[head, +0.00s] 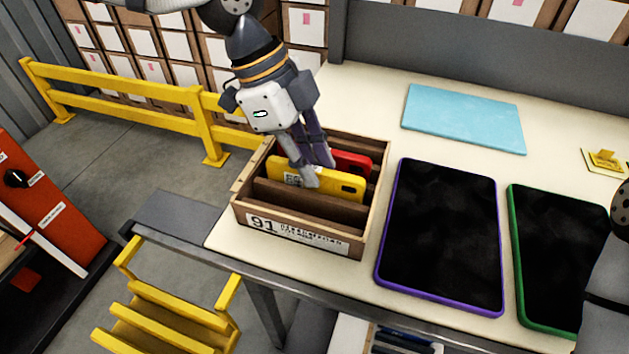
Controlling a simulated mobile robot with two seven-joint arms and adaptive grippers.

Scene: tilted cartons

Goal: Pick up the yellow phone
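The yellow phone (340,185) stands on its long edge, leaning a little, in a slot of the brown wooden carton (376,200). A red phone (352,165) stands in the slot behind. My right gripper is out of view.
The carton, labelled 91, sits near the table's left front corner. A purple-edged tablet (440,235) and a green-edged one (562,255) lie to its right. A light blue board (464,118) lies behind. A yellow railing (130,88) stands left of the table.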

